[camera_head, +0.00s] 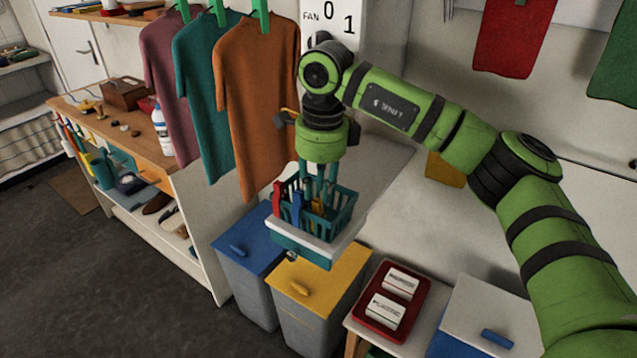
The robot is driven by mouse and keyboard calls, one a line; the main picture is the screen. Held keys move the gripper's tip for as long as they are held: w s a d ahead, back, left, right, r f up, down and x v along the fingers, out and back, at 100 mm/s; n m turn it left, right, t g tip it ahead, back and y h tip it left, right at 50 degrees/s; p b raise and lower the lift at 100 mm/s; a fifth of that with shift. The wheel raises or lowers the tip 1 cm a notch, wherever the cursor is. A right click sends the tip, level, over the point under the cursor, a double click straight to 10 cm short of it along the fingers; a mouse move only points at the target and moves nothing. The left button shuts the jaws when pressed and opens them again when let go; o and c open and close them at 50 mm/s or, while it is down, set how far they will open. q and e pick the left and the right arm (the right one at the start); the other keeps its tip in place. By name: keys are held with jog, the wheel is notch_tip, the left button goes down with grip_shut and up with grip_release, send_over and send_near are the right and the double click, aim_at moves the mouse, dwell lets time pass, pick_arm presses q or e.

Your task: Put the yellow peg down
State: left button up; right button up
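My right gripper (318,190) points straight down over a teal basket (342,217). Its fingertips reach down at the basket's opening among the things in it. I cannot tell whether the fingers are open or shut, or whether they hold anything. Inside the basket are red pieces (277,199), blue pieces (297,207) and a small yellow-orange piece (317,203) that may be the yellow peg, partly hidden by the basket and fingers. My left gripper is not in view.
The basket stands on a small white-topped stand (294,241). Several shirts (256,95) hang close at the left from green pegs (262,16). Bins with blue (243,243) and yellow (322,278) lids stand below. A red tray (408,332) holds two white blocks.

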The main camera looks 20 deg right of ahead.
jog(key=shift+r, duration=0.1)
jog(key=shift+r, duration=0.65)
notch_tip(320, 180, up, 11)
jog(key=b, duration=0.1)
jog(key=shift+s+d, duration=0.25)
jog(key=shift+s, duration=0.05)
jog(key=shift+f, duration=0.1)
